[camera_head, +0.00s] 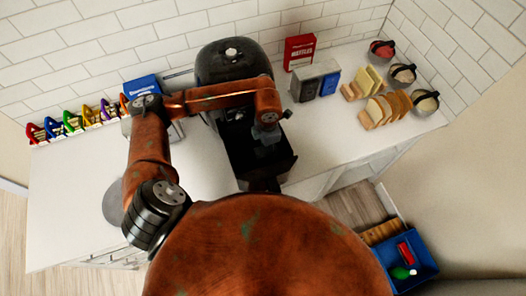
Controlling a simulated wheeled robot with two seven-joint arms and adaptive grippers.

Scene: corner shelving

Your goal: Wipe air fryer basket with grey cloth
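The black air fryer (232,62) stands on the white counter near the tiled wall. Its dark basket (275,172) sticks out at the front towards me, with its inside partly hidden by my arm. My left arm bends over from the left, and my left gripper (264,148) points down into or just above the basket. The gripper is dark against dark, so I cannot tell whether its fingers are open or shut, or whether they hold a cloth. I cannot make out the grey cloth for certain. My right gripper is not in view.
A blue bin (408,262) is low at right. The left counter is mostly clear.

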